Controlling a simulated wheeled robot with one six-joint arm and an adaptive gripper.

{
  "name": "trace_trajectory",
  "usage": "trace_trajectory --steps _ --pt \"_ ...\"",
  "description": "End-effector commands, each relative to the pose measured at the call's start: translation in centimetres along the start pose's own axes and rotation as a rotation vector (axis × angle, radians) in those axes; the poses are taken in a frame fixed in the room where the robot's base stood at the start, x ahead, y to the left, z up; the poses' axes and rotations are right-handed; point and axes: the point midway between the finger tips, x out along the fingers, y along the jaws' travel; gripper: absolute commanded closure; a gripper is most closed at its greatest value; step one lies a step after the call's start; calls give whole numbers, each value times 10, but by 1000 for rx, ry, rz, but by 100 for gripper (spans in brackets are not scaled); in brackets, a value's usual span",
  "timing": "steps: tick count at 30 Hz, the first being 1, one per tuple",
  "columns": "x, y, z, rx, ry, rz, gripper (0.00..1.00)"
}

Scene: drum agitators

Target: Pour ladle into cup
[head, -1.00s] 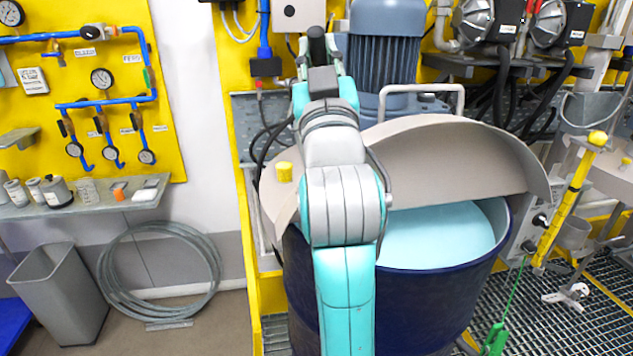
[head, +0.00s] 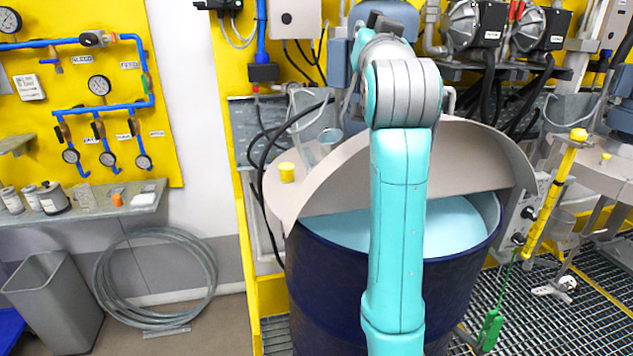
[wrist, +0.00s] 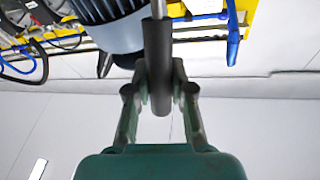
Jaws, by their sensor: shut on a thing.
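In the wrist view my gripper (wrist: 160,88) is shut on a dark grey upright rod, the ladle handle (wrist: 158,50). The ladle's bowl is not visible in either view. In the head view my arm hides the gripper and the ladle. A clear vessel that looks like the cup (head: 329,139) stands at the back left of the drum lid, left of my arm and partly against the grey panel. Its contents cannot be made out. The dark blue drum (head: 325,280) holds pale blue liquid (head: 455,225) under a half-open beige lid (head: 470,160).
A yellow knob (head: 287,172) sits on the lid's left. Hoses and cables hang behind the drum.

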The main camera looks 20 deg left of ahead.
Motion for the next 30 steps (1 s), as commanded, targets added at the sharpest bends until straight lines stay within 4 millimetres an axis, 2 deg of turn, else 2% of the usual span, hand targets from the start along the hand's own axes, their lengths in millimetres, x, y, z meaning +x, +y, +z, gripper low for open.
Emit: trace_trajectory --steps 10,16,30 --pt "27 26 -10 105 -97 48 100" --pt "40 42 -2 171 -161 78 100" --pt "50 55 4 234 -219 103 100"
